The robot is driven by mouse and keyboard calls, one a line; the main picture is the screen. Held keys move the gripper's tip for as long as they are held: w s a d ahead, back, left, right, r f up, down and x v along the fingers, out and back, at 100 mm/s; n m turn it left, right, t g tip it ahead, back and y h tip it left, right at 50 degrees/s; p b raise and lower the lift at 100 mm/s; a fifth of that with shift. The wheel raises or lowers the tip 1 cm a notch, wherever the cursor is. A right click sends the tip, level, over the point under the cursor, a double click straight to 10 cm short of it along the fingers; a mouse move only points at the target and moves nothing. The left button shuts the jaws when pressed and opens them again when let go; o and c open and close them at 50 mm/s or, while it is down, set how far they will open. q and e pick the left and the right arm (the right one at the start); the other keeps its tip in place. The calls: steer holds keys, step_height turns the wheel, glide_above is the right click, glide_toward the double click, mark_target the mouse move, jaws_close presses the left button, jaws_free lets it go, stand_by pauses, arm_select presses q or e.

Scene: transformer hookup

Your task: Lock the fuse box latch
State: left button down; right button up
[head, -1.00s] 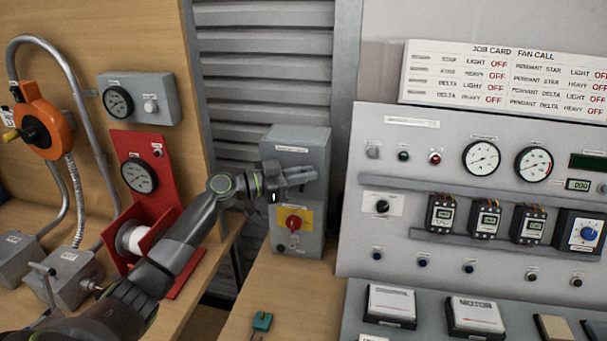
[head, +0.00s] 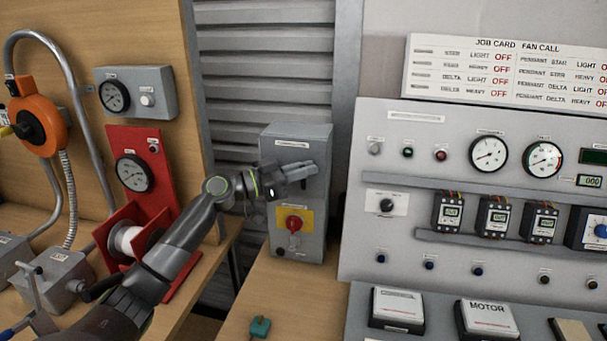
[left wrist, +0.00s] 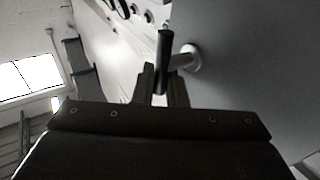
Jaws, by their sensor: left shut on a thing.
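The fuse box (head: 318,230) is a grey box on the wooden bench, with a red rotary switch (head: 294,223) on a yellow plate on its front. My left gripper (head: 300,171) is at the upper front of the box and covers the latch there in the head view. In the left wrist view, the fingers of my left gripper (left wrist: 164,86) are shut on the black latch handle (left wrist: 164,48). The handle sits on a short pale shaft that comes out of the grey box face. My right gripper is in neither view.
A sloped control panel (head: 400,263) with dials and timers stands right of the box. At left are a red stand (head: 132,205) with a gauge and spool, and an orange unit (head: 38,115). A small green piece (head: 260,327) lies on the bench in front.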

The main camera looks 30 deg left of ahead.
arm_select(q)
steer(key=c, duration=1.8)
jaws_free()
steer(key=shift+r, duration=0.15)
step_height(320, 180, up, 10)
steer(key=shift+f+b, duration=0.1)
steer(key=shift+b, duration=0.9)
